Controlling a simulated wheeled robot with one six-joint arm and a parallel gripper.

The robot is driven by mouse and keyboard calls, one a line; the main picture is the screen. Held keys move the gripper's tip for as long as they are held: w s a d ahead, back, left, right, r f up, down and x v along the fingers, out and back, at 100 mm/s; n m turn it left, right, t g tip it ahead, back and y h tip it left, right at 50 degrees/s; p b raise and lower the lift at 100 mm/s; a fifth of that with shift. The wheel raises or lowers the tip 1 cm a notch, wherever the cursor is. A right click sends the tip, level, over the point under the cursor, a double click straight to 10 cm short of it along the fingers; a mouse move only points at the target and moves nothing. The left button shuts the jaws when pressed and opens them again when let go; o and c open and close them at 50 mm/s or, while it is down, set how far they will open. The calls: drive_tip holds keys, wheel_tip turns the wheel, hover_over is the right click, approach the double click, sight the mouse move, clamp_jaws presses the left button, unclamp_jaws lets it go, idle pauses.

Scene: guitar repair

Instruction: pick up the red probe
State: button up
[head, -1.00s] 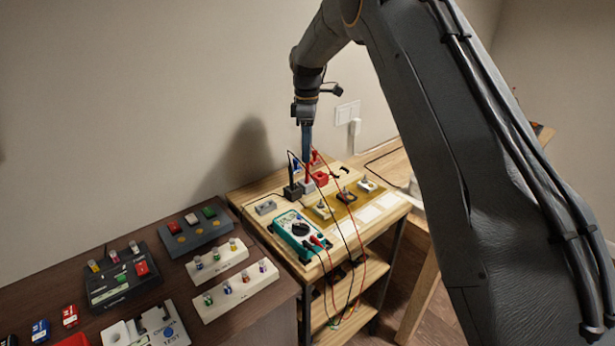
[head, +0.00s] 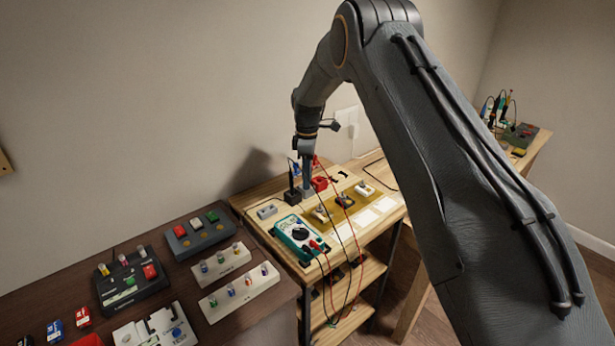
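The red probe (head: 316,160) shows only as a thin red piece with a red wire, right beside my gripper (head: 306,172) in the head view. My gripper points straight down over a small grey holder (head: 308,192) at the back of the wooden bench. Its fingers are seen edge-on and are small, so I cannot tell whether they are open or shut on the probe. Most of the probe is hidden behind the fingers. The black probe (head: 294,178) stands upright in a dark holder just to the left.
A teal multimeter (head: 298,238) with red and black leads lies on the bench (head: 262,232) in front. A red block (head: 319,184) sits close right of my gripper. The dark table (head: 95,265) at left carries several modules. The wall is close behind.

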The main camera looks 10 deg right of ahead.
clamp_jaws()
